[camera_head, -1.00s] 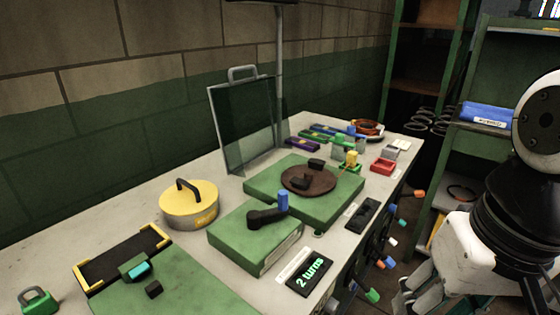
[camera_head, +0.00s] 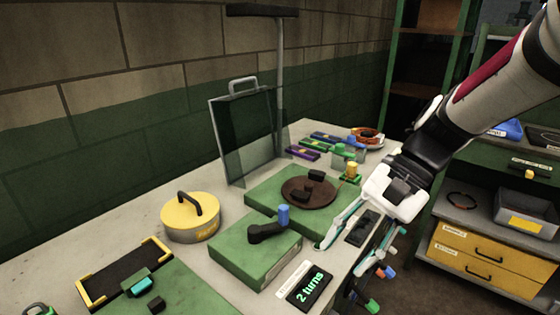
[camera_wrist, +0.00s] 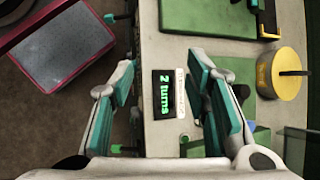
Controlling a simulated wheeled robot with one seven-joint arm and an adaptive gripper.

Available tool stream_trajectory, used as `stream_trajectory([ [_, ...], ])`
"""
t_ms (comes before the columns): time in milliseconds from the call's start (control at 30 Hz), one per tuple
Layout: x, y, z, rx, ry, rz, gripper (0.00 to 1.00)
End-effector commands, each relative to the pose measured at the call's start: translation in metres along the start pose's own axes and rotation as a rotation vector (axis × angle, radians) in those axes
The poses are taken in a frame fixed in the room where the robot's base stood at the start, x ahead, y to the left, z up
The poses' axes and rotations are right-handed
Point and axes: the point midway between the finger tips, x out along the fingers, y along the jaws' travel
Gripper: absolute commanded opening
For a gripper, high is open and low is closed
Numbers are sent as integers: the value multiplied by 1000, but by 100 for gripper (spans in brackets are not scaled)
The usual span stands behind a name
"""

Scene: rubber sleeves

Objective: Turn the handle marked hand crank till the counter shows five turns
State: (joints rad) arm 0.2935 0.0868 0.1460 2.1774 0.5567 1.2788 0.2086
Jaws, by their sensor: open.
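The hand crank is a green box (camera_head: 240,256) with a black arm (camera_head: 266,233) and a blue upright knob (camera_head: 283,215). The counter (camera_head: 310,287) in front of it reads "2 turns" in green; the counter also shows in the wrist view (camera_wrist: 165,95). A white label (camera_head: 291,277) lies between box and counter, its text too small to read. My gripper (camera_head: 338,268) is open and empty, to the right of the crank, near the table's front edge and apart from the knob. In the wrist view its fingers (camera_wrist: 160,100) spread on either side of the counter.
A green block with a brown disc (camera_head: 308,189) stands behind the crank. A yellow lidded pot (camera_head: 190,217) is to its left. A clear panel with a handle (camera_head: 246,135) stands behind. Colored knobs (camera_head: 388,271) stick out from the table front.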

Motion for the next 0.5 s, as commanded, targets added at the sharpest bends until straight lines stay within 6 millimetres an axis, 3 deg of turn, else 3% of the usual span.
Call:
stream_trajectory([
  [200,6,-30,-43,205,-198,-163,43],
  [500,12,-58,-112,477,-470,-417,43],
])
